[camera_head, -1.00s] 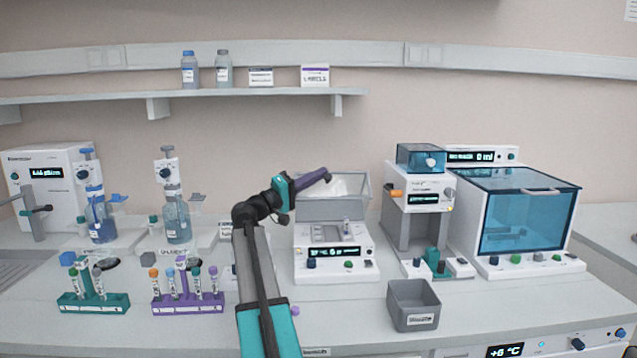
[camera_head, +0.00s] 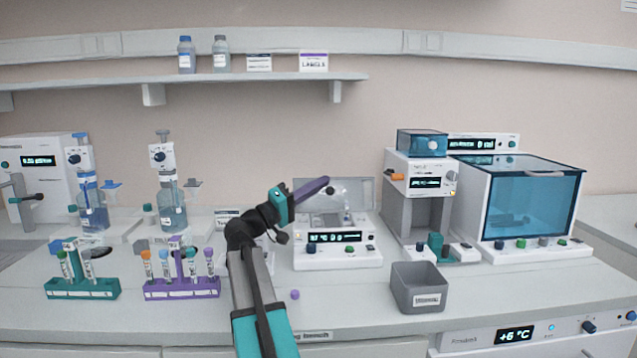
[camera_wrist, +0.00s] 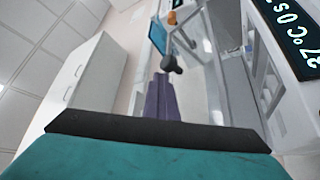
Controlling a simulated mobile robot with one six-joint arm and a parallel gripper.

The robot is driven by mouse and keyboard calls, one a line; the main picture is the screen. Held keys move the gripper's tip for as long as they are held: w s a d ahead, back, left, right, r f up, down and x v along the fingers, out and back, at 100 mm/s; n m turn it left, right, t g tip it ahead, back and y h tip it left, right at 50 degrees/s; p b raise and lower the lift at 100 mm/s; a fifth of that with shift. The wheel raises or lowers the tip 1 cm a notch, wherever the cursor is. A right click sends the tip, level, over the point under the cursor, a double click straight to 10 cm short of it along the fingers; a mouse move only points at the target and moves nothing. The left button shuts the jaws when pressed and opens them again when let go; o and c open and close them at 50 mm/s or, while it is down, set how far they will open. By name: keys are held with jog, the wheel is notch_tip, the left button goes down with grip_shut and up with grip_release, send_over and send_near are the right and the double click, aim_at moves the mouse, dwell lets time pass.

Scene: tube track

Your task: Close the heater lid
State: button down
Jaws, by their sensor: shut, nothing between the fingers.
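The heater (camera_head: 338,257) is a white unit with a lit display at the middle of the bench. Its clear lid (camera_head: 362,192) stands raised at the back, so the heater is open. My gripper (camera_head: 326,181) has purple fingers, shut and empty, in front of the upper left part of the lid in the head view. A small dark knob shows just below the fingertips; I cannot tell if they touch it. In the wrist view the shut fingers (camera_wrist: 162,82) point at a dark knob (camera_wrist: 172,65), and the heater's display (camera_wrist: 288,30) is at upper right.
A grey bin (camera_head: 418,288) stands right of the heater, near the front. A white instrument (camera_head: 420,190) and a blue-windowed cabinet (camera_head: 533,205) are farther right. A purple tube rack (camera_head: 182,290) stands to the left. A small purple cap (camera_head: 295,295) lies in front.

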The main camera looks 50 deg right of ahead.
jog(key=shift+s+a+f+b, duration=0.15)
jog(key=shift+a+f+b, duration=0.1)
jog(key=shift+f, duration=0.3)
jog(key=shift+s+a+f+b, duration=0.1)
jog(key=shift+a+f, duration=0.15)
jog(key=shift+f, duration=0.25)
jog(key=shift+w, duration=0.1)
jog(key=s+a+r+b, duration=0.1)
jog(key=s+a+r, duration=0.4)
jog(key=s+a, duration=0.6)
jog(key=shift+a+r, duration=0.15)
jog(key=shift+a, duration=0.5)
dwell(0.3)
